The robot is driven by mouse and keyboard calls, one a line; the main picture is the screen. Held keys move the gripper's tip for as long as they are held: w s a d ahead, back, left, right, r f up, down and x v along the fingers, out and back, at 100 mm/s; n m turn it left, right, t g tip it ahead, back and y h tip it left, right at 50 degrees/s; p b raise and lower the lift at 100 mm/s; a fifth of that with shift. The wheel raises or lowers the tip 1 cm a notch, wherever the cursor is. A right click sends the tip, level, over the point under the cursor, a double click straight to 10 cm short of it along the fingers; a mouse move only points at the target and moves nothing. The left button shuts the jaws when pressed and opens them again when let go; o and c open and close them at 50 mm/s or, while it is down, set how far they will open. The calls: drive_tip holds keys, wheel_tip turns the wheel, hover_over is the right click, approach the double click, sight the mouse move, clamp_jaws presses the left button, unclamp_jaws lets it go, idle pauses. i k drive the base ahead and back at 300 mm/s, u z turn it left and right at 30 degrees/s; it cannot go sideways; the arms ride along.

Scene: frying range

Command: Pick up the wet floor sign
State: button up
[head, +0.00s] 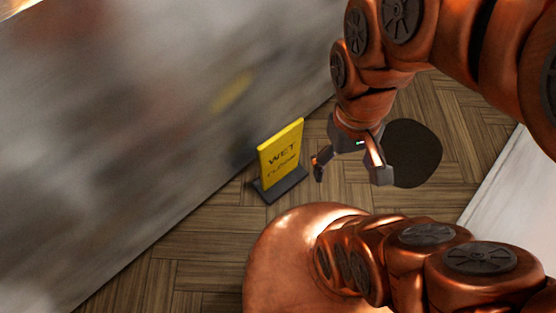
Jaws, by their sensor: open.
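The wet floor sign (280,154) is a yellow upright panel with dark lettering on a dark flat base (279,190). It stands on the wood floor near the foot of the grey metal wall. My gripper (350,178) is open and empty, just right of the sign in the picture. Its left finger appears close to the sign's right edge, with a gap between them. I cannot tell the exact height of the gripper above the floor.
The smooth grey wall (180,110) runs along the left and faintly reflects the sign. A dark round patch (415,150) lies on the herringbone wood floor (215,245) behind my gripper. A pale surface (515,190) borders the floor at right.

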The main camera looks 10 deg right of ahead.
sight(280, 170)
drive_tip(key=u, duration=3.85)
drive_tip(key=k, duration=2.35)
drive_tip(key=z, duration=0.9)
